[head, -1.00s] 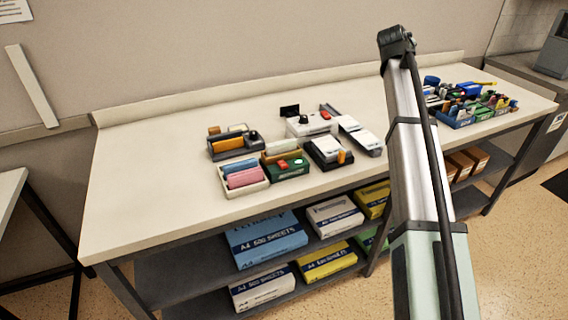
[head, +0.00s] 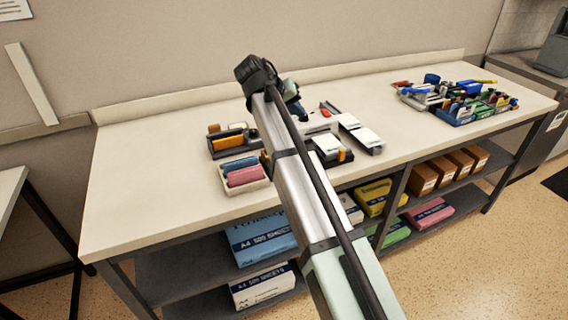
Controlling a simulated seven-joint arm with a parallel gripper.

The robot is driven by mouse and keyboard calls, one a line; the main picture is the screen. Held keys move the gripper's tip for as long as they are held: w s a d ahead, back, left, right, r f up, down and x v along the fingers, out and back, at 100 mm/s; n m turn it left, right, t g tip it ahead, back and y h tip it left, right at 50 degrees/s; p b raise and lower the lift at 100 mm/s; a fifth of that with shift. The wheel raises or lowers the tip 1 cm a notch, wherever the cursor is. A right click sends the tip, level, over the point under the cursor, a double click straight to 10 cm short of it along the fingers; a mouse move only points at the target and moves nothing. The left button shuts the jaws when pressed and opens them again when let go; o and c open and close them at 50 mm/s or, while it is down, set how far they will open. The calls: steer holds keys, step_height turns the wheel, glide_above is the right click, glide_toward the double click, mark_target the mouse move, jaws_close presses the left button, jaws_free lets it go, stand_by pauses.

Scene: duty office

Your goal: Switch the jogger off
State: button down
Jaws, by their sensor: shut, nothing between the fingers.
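My arm reaches over the bench from the lower right, and my gripper (head: 299,109) points down at its end, above the back of the group of desk devices. Its fingers are small here and look shut and empty. Just right of it, a white device with a red part (head: 326,113) is partly hidden by my arm. A dark device with a white top (head: 327,145) and an orange part stands in front. I cannot tell for sure which device is the jogger, nor whether my gripper touches anything.
A dark tray with an orange block (head: 228,142) and a cream tray (head: 258,187) with blue and pink blocks stand left of my arm. A grey device with a white top (head: 367,138) stands right. Crowded stationery bins (head: 462,116) fill the right end. The bench's left part is clear.

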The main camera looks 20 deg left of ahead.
steer(key=s+a+f+m+h, duration=0.1)
steer(key=s+a, duration=0.2)
steer(key=s, duration=0.4)
steer(key=shift+a+f+g, duration=0.15)
steer(key=shift+f+g, duration=0.1)
steer(key=shift+g, duration=0.15)
steer(key=shift+s+d+f, duration=0.15)
steer(key=shift+s+f, duration=0.05)
steer(key=shift+f, duration=1.25)
steer(key=shift+s+d+f, duration=0.15)
steer(key=shift+d+f, duration=0.05)
steer(key=shift+f, duration=1.2)
steer(key=shift+s+d+f, duration=0.15)
steer(key=shift+s+f, duration=0.05)
steer(key=shift+f, duration=1.45)
steer(key=shift+d+f, duration=0.1)
steer(key=shift+f, duration=0.15)
steer(key=shift+s+f, duration=0.1)
steer(key=shift+f, duration=0.25)
steer(key=shift+r, duration=0.15)
steer(key=shift+r, duration=0.65)
steer(key=shift+r, duration=0.1)
